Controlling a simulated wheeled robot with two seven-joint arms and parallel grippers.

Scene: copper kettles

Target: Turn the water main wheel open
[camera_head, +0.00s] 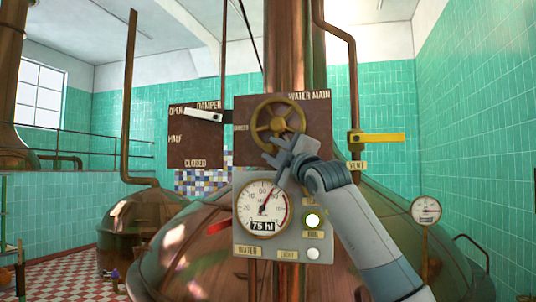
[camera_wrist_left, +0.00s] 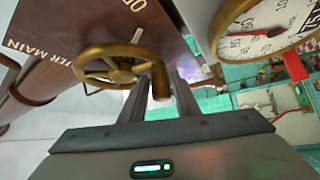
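The water main wheel (camera_head: 278,120) is a round brass handwheel with spokes, on a dark brown panel (camera_head: 245,150) lettered WATER MAIN. In the left wrist view the wheel (camera_wrist_left: 115,65) has a brass knob (camera_wrist_left: 160,82) standing out from its rim. My left gripper (camera_head: 281,155) is at the wheel's lower edge, its arm reaching up from the lower right. In the left wrist view its grey fingers (camera_wrist_left: 182,92) are right by the knob. I cannot tell whether they grip it or only stand beside it. My right gripper is not in view.
A white damper lever (camera_head: 203,115) is at left, near OPEN. A yellow vent lever (camera_head: 378,138) is at right. Copper kettles and pipes stand around.

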